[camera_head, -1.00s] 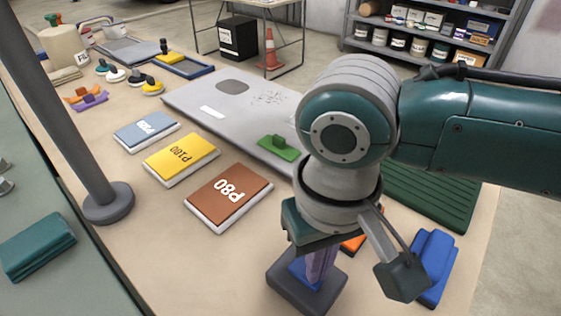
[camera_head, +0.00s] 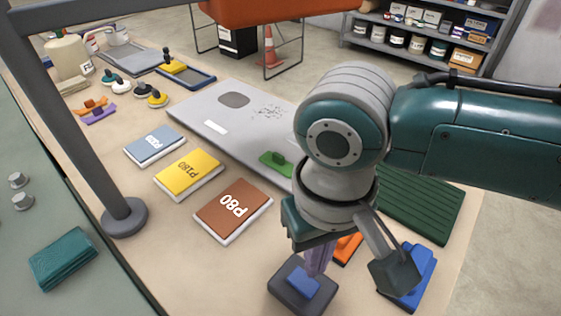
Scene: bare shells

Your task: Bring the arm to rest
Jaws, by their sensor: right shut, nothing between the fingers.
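My right arm (camera_head: 470,130) comes in from the right, and its wrist hangs over the near right part of the workbench. My right gripper (camera_head: 317,262) points down and is shut with nothing in it. Its fingers are partly hidden by the wrist and end just behind a dark grey block with a blue top (camera_head: 303,283). I cannot tell whether they touch it. My left gripper is not in view.
Sanding pads lie left of the gripper: brown P80 (camera_head: 234,209), yellow P180 (camera_head: 188,174) and a blue one (camera_head: 154,145). A grey panel (camera_head: 195,110) carries a green block (camera_head: 276,164). A blue block (camera_head: 415,280) and an orange piece (camera_head: 347,247) sit close to the wrist.

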